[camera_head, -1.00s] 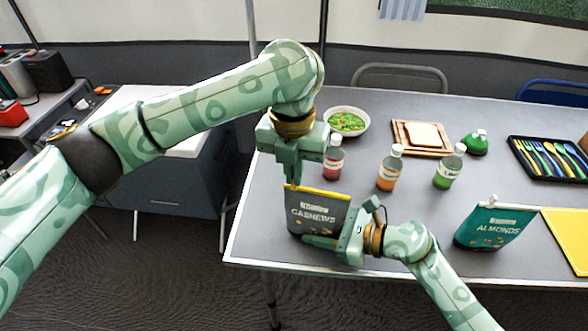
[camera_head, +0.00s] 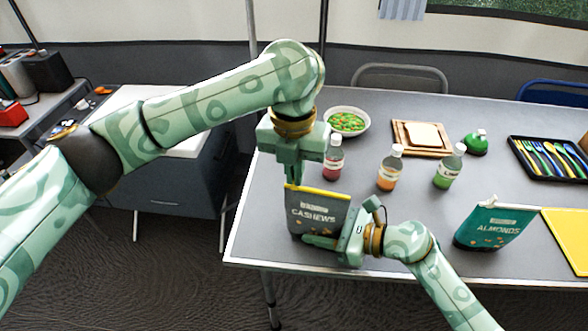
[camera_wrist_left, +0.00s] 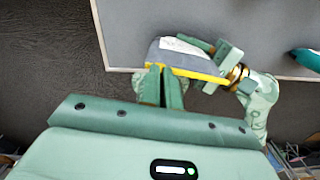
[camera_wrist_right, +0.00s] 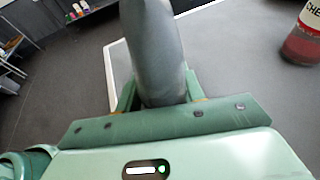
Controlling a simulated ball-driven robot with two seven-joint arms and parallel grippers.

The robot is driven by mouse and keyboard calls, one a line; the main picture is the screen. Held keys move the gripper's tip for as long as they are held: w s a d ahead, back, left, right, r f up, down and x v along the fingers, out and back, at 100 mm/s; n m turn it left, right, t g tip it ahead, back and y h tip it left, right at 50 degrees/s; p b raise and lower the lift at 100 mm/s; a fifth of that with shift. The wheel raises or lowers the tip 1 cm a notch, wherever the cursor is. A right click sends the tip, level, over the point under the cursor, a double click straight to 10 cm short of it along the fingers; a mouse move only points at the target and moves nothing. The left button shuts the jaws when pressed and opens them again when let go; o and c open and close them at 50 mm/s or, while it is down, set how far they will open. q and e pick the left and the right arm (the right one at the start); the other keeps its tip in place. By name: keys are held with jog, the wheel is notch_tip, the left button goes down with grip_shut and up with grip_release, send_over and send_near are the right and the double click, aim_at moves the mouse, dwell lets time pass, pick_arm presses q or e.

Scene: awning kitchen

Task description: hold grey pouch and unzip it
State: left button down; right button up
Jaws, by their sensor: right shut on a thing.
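The grey pouch (camera_head: 318,214), labelled CASHEWS, stands upright near the table's front left edge, with a yellow strip along its top. My right gripper (camera_head: 325,240) is shut on its lower body from the right; the pouch fills the space between the fingers in the right wrist view (camera_wrist_right: 155,60). My left gripper (camera_head: 293,182) points down at the top left corner of the pouch. In the left wrist view its fingers (camera_wrist_left: 165,75) are close together at the left end of the yellow strip (camera_wrist_left: 195,74). Whether they grip anything is not clear.
Several bottles, including a red one (camera_head: 333,160), stand behind the pouch. A bowl (camera_head: 366,121), a bread board (camera_head: 445,150), a cutlery tray (camera_head: 515,160) and a teal ALMONDS pouch (camera_head: 492,228) lie further off. The table between the two pouches is clear.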

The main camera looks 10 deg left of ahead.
pick_arm(q)
jog(key=d, duration=0.3)
jog(key=s+d, duration=0.1)
jog(key=d, duration=0.4)
jog(key=shift+s+d+r, duration=0.1)
jog(key=shift+s+d, duration=0.15)
jog(key=shift+d, duration=0.15)
pick_arm(e)
jog(key=shift+f, duration=0.2)
pick_arm(q)
jog(key=c, duration=1.6)
grip_release()
notch_tip(320, 180, up, 12)
jog(key=shift+a, duration=0.1)
jog(key=shift+r, duration=0.1)
